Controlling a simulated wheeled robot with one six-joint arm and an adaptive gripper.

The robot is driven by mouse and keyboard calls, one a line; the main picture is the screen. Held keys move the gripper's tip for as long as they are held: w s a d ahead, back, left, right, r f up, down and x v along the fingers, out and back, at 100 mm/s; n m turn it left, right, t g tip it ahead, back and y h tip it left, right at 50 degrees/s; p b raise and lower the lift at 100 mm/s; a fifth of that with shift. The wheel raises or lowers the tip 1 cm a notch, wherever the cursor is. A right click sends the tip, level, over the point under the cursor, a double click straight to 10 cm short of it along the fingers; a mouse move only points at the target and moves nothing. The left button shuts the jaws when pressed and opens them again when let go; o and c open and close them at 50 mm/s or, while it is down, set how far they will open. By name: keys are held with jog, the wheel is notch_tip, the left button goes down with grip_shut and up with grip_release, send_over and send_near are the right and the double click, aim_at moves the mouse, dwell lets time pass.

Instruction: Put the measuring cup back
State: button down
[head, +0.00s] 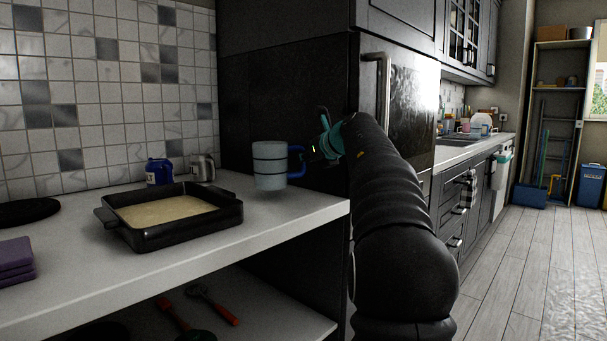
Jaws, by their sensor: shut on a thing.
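The measuring cup (269,167), pale grey with dark bands and a blue handle on its right side, is upright over the right end of the white counter (290,215). My gripper (308,152) reaches in from the right and is shut on the cup at its blue handle. The fingertips are dark and small in this view, so the exact grip is hard to see. I cannot tell whether the cup's base touches the counter or hangs just above it.
A black baking pan (175,222) with pale contents lies left of the cup. A blue can (159,171) and a metal mug (202,168) stand behind it. A dark tall cabinet (285,110) rises behind the cup.

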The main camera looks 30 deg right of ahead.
aim_at(305, 170)
jog(key=shift+f+b, duration=0.35)
jog(key=shift+f, duration=1)
jog(key=shift+f, duration=0.1)
jog(key=c, duration=1.1)
grip_release()
jog(key=v, duration=1.2)
